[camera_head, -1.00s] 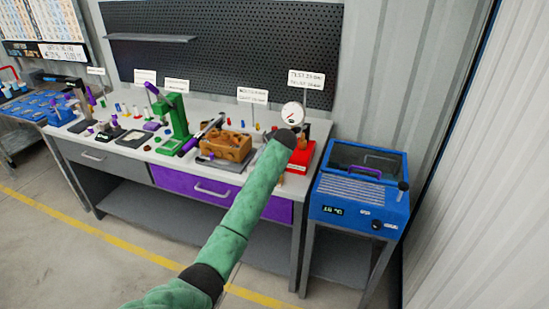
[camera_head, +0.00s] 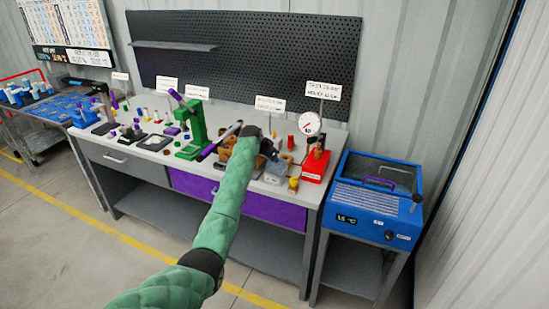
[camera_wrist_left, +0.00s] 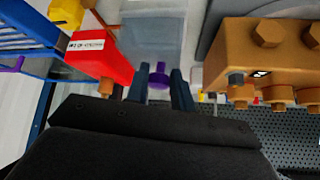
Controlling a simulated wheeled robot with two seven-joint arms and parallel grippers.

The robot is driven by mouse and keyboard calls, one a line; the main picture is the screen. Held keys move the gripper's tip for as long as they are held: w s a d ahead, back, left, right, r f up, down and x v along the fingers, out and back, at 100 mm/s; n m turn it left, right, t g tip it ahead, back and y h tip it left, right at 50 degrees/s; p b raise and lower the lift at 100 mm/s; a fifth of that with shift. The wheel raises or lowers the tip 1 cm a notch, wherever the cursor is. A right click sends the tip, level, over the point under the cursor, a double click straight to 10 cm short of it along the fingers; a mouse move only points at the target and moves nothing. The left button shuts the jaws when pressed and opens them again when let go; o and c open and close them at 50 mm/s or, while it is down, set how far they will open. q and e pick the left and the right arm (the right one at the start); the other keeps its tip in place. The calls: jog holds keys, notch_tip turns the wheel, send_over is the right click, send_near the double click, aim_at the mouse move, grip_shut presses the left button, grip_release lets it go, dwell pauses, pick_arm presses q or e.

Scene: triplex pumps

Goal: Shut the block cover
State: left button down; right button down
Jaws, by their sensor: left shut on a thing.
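My left gripper (camera_wrist_left: 160,88) is shut on a small purple knob (camera_wrist_left: 158,74). A pale grey, partly see-through box-like piece (camera_wrist_left: 150,35) lies just beyond the knob in the left wrist view; I cannot tell whether they are joined. A brown block (camera_wrist_left: 262,50) with bolt heads and round plugs is right of the fingers. In the head view, the green-sleeved left arm reaches to the bench and hides most of the brown block (camera_head: 226,152); the fingers (camera_head: 270,150) are small beside the grey piece (camera_head: 272,176). My right gripper is out of view.
A red stand (camera_head: 315,166) with a round dial gauge (camera_head: 310,123) stands right of the grey piece and shows close left in the wrist view (camera_wrist_left: 100,55). A green press (camera_head: 193,130) stands left. A blue lidded unit (camera_head: 372,205) is beside the bench (camera_head: 125,160).

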pick_arm(q)
jog(key=shift+a+f+h, duration=0.25)
jog(key=shift+f+h, duration=0.05)
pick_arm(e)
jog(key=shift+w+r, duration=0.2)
pick_arm(q)
jog(key=c, duration=1.5)
grip_release()
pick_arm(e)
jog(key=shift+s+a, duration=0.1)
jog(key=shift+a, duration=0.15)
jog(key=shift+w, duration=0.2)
pick_arm(q)
jog(key=shift+a, duration=0.1)
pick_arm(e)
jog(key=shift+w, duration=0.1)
